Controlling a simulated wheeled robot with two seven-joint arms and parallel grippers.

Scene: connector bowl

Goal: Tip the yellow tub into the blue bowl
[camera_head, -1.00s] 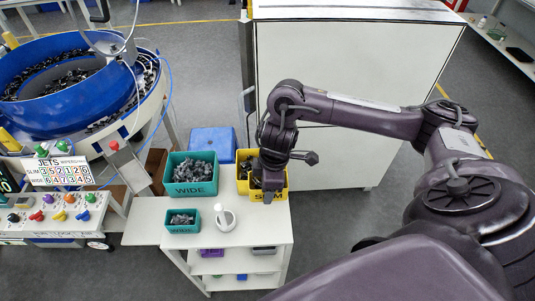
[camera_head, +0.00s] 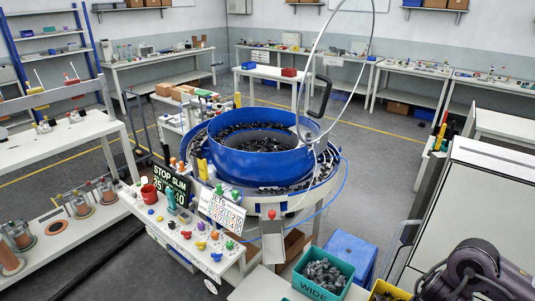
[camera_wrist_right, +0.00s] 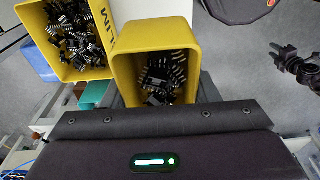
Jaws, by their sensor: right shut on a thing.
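The blue bowl (camera_head: 260,160) stands in the middle of the head view, round, with dark parts in it. In the right wrist view, a yellow tub (camera_wrist_right: 155,38) holding black connectors sits right against my right gripper (camera_wrist_right: 155,112), which is shut on it. The fingertips are hidden. A second yellow tub (camera_wrist_right: 95,22), lettered on its side and also holding black connectors, is to its left. In the head view one yellow tub (camera_head: 388,291) shows at the bottom edge, partly cut off. My right gripper is out of the head view, and my left gripper is in neither view.
A teal tub (camera_head: 322,274) marked WIDE stands on the white table, with a blue box (camera_head: 350,252) behind it. A control panel (camera_head: 185,222) and signs stand before the bowl. A thin curved hoop (camera_head: 302,85) rises over the bowl. A white cabinet (camera_head: 475,205) is at the right.

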